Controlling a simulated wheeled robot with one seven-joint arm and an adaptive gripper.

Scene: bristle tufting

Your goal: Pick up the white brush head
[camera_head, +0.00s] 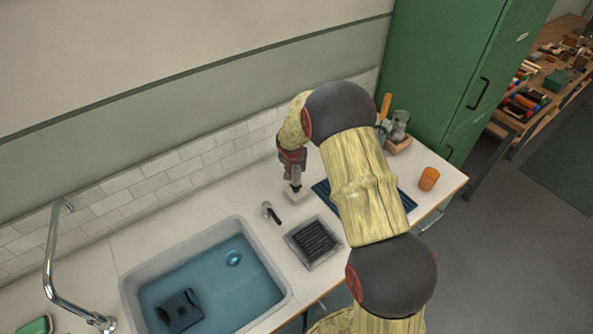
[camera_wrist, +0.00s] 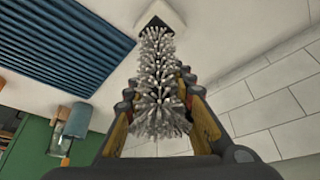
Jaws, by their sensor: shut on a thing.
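The white brush head (camera_wrist: 158,75), a tuft of pale bristles, is in the middle of the wrist view. My gripper (camera_wrist: 160,100) has a finger on each side of it and is shut on it. The far end of the tuft is over or at a white block with a dark opening (camera_wrist: 174,14); whether they touch is unclear. In the head view, my gripper (camera_head: 295,181) points down at the back of the counter, just above the small white block (camera_head: 297,195). There the brush head is too small to make out clearly.
A blue ribbed mat (camera_head: 321,190) lies right of the gripper, partly behind my arm. A dark grate (camera_head: 313,242) and a water-filled sink (camera_head: 262,252) are in front. A small dark-handled item (camera_head: 270,212) lies left. An orange cup (camera_head: 428,179) stands right. The tiled wall (camera_head: 205,152) is close behind.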

